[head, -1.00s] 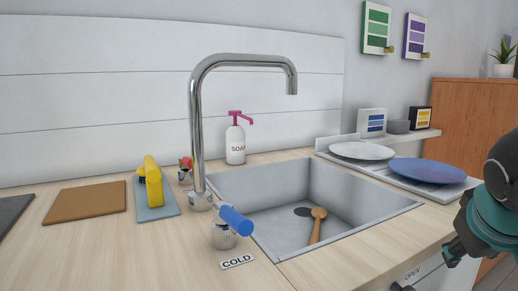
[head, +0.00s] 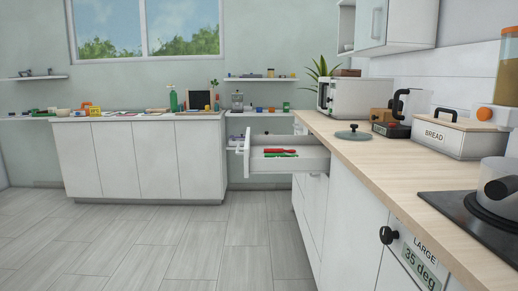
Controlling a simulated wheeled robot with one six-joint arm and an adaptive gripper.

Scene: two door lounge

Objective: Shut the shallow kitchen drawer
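A shallow white drawer (head: 262,164) stands pulled out from the far end of the right-hand counter, just below the worktop. Its front panel (head: 247,152) faces left, with a handle on it. Red and green items (head: 284,153) lie inside the drawer. My gripper is not in the current head view, so its state and its place relative to the drawer do not show.
A wooden worktop (head: 365,154) runs along the right, with a bread box (head: 456,138), a toaster oven (head: 355,95) and a hob (head: 470,215). A black knob (head: 389,234) sticks out from the counter front. A white cabinet (head: 140,160) stands at the back left. The grey floor (head: 150,245) is clear.

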